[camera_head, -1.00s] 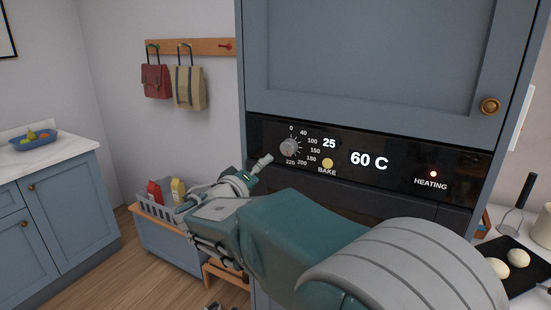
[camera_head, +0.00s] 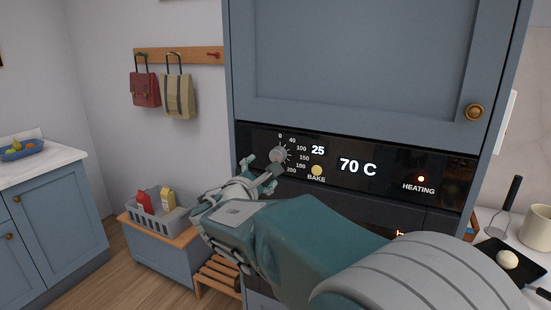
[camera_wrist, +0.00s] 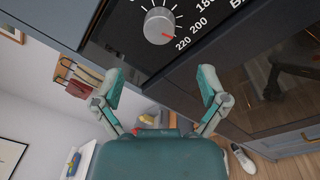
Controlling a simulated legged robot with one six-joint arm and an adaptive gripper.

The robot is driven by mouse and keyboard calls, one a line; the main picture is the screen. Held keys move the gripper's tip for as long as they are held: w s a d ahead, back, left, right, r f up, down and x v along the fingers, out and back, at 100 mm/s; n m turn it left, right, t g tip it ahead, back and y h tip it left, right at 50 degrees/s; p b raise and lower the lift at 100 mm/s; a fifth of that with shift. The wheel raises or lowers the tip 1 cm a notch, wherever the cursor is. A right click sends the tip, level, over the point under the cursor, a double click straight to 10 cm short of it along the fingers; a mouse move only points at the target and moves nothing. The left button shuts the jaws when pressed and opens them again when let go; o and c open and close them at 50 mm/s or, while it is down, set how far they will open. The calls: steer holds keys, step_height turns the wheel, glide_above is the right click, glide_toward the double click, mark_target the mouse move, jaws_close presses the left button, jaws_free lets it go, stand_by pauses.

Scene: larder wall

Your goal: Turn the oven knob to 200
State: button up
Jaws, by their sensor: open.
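The round grey oven knob (camera_head: 278,155) sits on the black oven panel (camera_head: 394,162), inside a printed dial of numbers. In the wrist view the knob (camera_wrist: 159,26) shows a red pointer mark directed at about 220, with 200 beside it. My gripper (camera_head: 262,167) is open, its fingers spread just below and left of the knob in the head view. In the wrist view my gripper (camera_wrist: 160,83) has nothing between its two fingers, and the knob lies beyond them, apart. The display (camera_head: 358,167) reads 70 C, and the heating light (camera_head: 421,179) glows red.
A yellow bake button (camera_head: 317,171) sits right of the knob, near a smaller readout of 25. A blue cupboard door (camera_head: 360,60) is above the panel.

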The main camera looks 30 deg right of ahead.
mark_target(275, 158)
steer(key=x, duration=0.8)
steer(key=shift+w+d, duration=0.25)
steer(key=shift+w, duration=0.05)
steer(key=c, duration=1.2)
